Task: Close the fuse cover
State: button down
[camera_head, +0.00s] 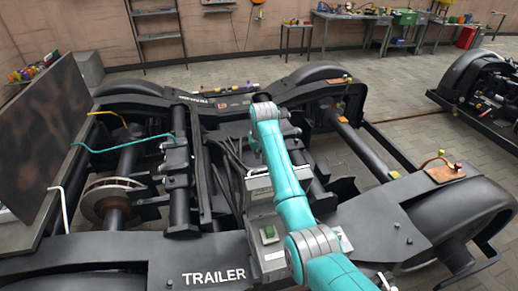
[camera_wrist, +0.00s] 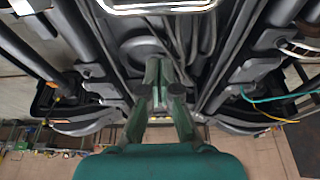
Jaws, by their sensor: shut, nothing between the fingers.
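My gripper (camera_wrist: 162,76) is in the wrist view, its green fingers together and empty, over dark frame parts and cables. In the head view my teal arm reaches over the bogie, and I cannot make out the gripper there. A grey metal box (camera_head: 259,186) sits mid-bogie, partly hidden behind my arm. I cannot tell for sure that it is the fuse box, or how its cover stands. A shiny, pale-rimmed part (camera_wrist: 158,7) is cut off at the top edge of the wrist view, apart from the fingers.
A grey control box (camera_head: 268,236) with a green button stands in front, near the TRAILER beam (camera_head: 190,258). Dark cables (camera_head: 234,165) run beside the grey metal box. A dark upright panel (camera_head: 45,125) stands at left. Another bogie (camera_head: 480,95) is at right, with floor between.

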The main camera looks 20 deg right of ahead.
jog(key=shift+s+f, duration=0.6)
jog(key=shift+s, duration=0.2)
jog(key=shift+s+f, duration=0.6)
jog(key=shift+s, duration=0.2)
jog(key=shift+s, duration=0.1)
